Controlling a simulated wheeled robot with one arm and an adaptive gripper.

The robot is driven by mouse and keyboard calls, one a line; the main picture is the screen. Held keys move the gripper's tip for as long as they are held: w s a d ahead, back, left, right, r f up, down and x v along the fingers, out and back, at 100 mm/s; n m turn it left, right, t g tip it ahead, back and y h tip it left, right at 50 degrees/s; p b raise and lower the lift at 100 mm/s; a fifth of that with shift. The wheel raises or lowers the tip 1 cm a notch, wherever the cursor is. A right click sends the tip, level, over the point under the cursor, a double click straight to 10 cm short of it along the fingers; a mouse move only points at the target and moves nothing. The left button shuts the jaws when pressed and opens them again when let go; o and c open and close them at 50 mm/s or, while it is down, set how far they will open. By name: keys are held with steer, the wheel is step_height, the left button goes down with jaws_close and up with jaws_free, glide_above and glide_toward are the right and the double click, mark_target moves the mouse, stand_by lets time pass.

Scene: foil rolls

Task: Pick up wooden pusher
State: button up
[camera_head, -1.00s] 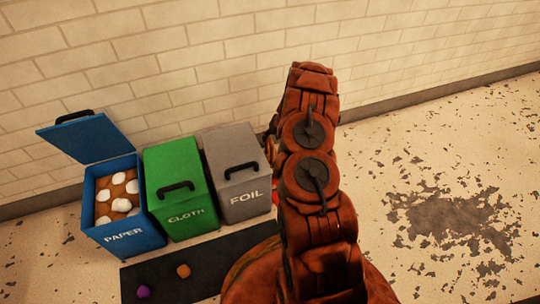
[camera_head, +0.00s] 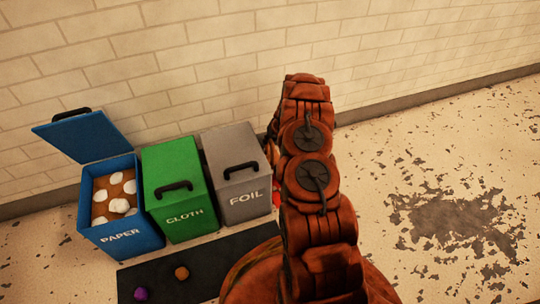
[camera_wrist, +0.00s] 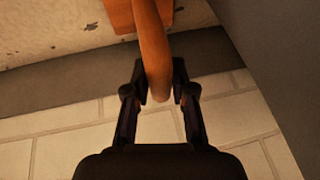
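The wooden pusher (camera_wrist: 152,45) shows in the wrist view as a curved orange-brown handle joined to a flat orange piece at the top. My gripper (camera_wrist: 160,82) has its two black fingers on either side of the handle's lower end. The pads lie against the handle with no clear gap, so it looks shut on it. The far parts of the pusher run out of the picture. In the head view my arm hides the gripper and nearly all of the pusher.
Open blue PAPER bin (camera_head: 118,238) holds several white lumps. Closed green CLOTH (camera_head: 180,190) and grey FOIL (camera_head: 240,175) bins stand to its right by the brick wall. A dark mat (camera_head: 165,262) carries a purple ball (camera_head: 141,294) and an orange one (camera_head: 181,273). Floor at right is clear.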

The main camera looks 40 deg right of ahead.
jaws_close()
steer(key=shift+r, duration=0.1)
stand_by(0.4)
